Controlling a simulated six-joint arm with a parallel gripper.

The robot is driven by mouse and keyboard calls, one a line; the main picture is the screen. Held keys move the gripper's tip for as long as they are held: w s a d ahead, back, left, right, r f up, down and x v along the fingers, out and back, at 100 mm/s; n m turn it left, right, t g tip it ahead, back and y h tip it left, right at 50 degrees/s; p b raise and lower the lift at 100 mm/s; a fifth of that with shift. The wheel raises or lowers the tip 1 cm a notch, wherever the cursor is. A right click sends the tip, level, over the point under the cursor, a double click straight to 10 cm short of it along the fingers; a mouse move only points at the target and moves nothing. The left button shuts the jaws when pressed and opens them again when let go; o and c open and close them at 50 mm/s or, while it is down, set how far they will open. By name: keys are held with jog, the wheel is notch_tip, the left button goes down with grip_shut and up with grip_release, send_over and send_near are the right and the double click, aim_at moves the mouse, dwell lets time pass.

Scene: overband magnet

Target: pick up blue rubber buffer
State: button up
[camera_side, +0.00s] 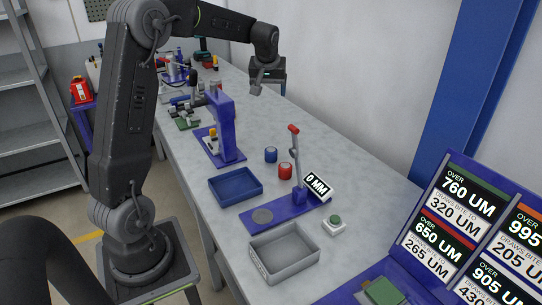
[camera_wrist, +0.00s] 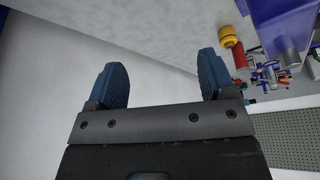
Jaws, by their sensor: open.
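The blue rubber buffer (camera_side: 270,155) is a small blue cylinder standing on the grey bench, with a red cylinder (camera_side: 285,170) close in front of it. My gripper (camera_side: 269,86) is high above the far part of the bench, well behind and above the blue buffer. In the wrist view my gripper (camera_wrist: 162,75) has its two blue-padded fingers wide apart with nothing between them. The blue buffer does not show in the wrist view.
A purple stand (camera_side: 225,125) rises left of the buffers. Small parts and tools crowd the bench's far left.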

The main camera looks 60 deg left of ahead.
send_near(271, 149)
jog(key=x, duration=0.3)
jog(key=shift+a+f, duration=0.1)
jog(key=shift+f, duration=0.15)
jog(key=shift+x, duration=3.25)
jog(key=shift+c, duration=0.2)
jog(key=c, duration=1)
